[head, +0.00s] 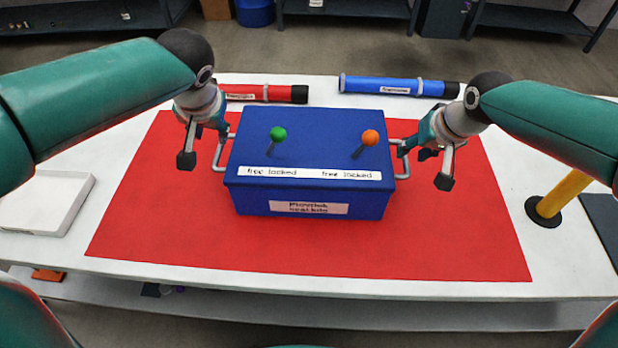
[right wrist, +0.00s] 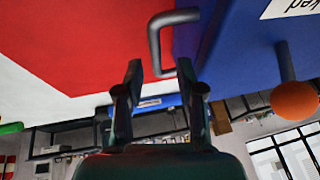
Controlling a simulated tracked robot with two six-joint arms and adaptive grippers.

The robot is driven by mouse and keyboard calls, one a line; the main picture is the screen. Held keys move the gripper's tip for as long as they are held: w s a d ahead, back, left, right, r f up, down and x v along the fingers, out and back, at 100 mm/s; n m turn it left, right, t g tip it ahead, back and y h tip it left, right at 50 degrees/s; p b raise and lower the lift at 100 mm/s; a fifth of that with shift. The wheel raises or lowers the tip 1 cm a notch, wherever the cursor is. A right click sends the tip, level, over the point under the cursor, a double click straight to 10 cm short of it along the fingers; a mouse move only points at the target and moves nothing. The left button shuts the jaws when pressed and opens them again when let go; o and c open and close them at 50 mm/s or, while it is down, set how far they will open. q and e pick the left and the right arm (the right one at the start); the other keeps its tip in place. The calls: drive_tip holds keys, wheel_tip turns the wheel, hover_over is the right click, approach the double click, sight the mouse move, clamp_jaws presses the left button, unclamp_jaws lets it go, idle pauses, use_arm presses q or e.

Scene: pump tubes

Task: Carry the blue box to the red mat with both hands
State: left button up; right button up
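The blue box (head: 308,150) sits upright over the middle of the red mat (head: 300,250) and appears to rest on it, with mat showing around it. It has a metal handle on each side. My left gripper (head: 203,147) is open beside the left handle (head: 220,155), its fingers spread. My right gripper (head: 432,168) is open near the right handle (head: 403,160). In the right wrist view, the fingers (right wrist: 160,72) stand apart with the handle (right wrist: 154,45) at the gap between their tips. I see no firm contact on either side.
A green knob (head: 277,134) and an orange knob (head: 370,138) stand on the lid. Behind the box lie a red tube (head: 270,93) and a blue tube (head: 385,86). A white tray (head: 45,200) is at the left, a yellow post (head: 562,195) at the right.

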drive_tip(key=v, duration=0.6)
idle(0.4)
